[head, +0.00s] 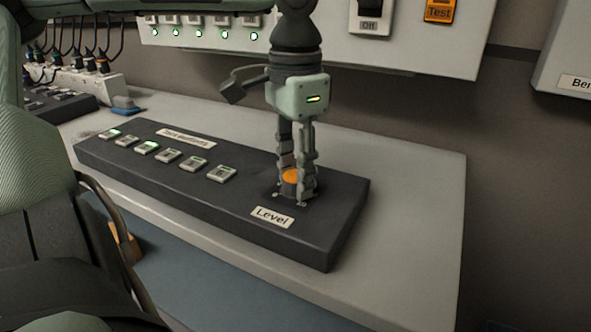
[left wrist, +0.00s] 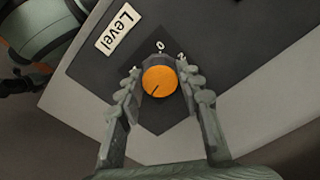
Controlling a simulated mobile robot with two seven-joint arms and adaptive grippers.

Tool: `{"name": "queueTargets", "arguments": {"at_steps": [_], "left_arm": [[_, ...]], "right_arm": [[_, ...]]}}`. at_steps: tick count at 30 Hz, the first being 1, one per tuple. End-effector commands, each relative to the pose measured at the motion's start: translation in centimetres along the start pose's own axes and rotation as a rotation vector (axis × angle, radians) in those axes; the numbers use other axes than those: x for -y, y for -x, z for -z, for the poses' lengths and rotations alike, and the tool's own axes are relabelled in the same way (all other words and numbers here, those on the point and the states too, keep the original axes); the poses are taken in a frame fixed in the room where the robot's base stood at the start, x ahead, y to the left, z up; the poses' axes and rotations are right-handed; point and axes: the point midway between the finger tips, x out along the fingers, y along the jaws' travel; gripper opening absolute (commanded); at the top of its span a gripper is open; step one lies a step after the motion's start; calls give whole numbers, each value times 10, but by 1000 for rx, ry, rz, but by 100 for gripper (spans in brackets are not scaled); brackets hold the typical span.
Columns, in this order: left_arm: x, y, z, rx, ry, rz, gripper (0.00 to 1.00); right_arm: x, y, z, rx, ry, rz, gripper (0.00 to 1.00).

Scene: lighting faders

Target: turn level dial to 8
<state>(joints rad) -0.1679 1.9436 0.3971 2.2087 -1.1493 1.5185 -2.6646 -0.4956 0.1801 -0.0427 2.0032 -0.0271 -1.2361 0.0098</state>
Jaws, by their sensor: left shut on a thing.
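The level dial (head: 291,176) is an orange-topped knob at the right end of a dark control box (head: 230,215), behind the "Level" label (head: 272,217). My left gripper (head: 298,185) points straight down over it, its fingers closed on the dial's two sides. In the left wrist view the orange dial (left wrist: 159,81) sits between the fingertips (left wrist: 160,85), with a dark pointer line toward the lower left. My right gripper is not in view.
Several small buttons (head: 172,156) line the box, some lit green. A wall panel (head: 330,35) with an "Off" switch (head: 369,15) and an orange "Test" button (head: 440,10) is behind. A power strip with plugs (head: 92,82) stands far left. The bench (head: 420,200) right of the box is clear.

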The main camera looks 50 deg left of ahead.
Motion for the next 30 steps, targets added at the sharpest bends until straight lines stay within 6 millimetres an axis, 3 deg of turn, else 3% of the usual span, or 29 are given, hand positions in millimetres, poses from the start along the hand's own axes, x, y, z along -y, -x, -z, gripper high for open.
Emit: {"name": "queueTargets", "arguments": {"at_steps": [20,21,26,30], "left_arm": [[0,1,1,-3,-66,2,7],[0,1,1,-3,-66,2,37],[0,0,0,-2,-65,1,57],[0,0,0,-1,-65,1,57]], "right_arm": [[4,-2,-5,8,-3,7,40],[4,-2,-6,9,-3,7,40],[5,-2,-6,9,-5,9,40],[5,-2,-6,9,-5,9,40]]}}
